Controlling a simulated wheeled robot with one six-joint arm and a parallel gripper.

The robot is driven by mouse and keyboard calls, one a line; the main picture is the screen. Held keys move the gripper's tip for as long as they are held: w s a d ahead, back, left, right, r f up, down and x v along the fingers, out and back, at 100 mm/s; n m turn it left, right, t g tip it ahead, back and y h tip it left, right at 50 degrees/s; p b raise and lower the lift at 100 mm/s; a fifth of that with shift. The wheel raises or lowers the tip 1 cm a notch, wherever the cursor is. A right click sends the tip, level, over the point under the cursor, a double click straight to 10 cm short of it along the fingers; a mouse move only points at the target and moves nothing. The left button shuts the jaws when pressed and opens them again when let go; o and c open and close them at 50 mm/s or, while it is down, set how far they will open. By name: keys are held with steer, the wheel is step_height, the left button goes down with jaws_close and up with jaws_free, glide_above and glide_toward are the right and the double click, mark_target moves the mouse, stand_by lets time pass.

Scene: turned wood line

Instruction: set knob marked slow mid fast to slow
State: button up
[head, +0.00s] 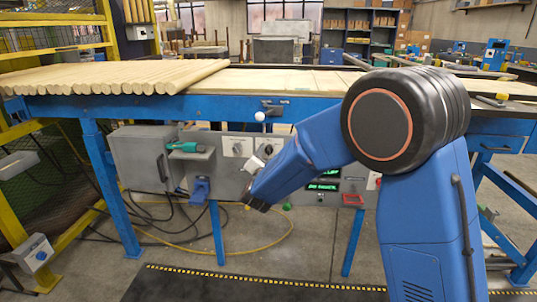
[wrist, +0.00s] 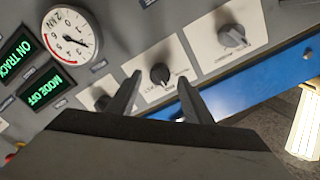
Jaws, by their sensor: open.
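Rotary knobs on white plates sit on a grey control panel. In the wrist view a black knob (wrist: 160,75) shows between and beyond the fingertips of my gripper (wrist: 159,84). The gripper is open, with no visible contact. A grey knob (wrist: 233,38) is to the right. Another white plate (wrist: 98,97) on the left is partly hidden by a finger. The printing is too small to read, so I cannot tell which knob is marked slow mid fast. The head view shows knob plates (head: 237,147) under the table, left of my forearm.
A round gauge (wrist: 68,38) and green displays (wrist: 47,88) are on the panel. A green-handled tool (head: 184,147) rests on the panel's shelf at left. A blue table (head: 150,108) above carries wooden rods (head: 120,76). A yellow hose (head: 250,249) lies on the floor.

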steer(key=shift+w, duration=0.95)
steer(key=c, duration=1.1)
steer(key=shift+o, duration=0.2)
steer(key=shift+n, duration=0.3)
steer(key=n, duration=1.1)
steer(key=shift+n, duration=0.3)
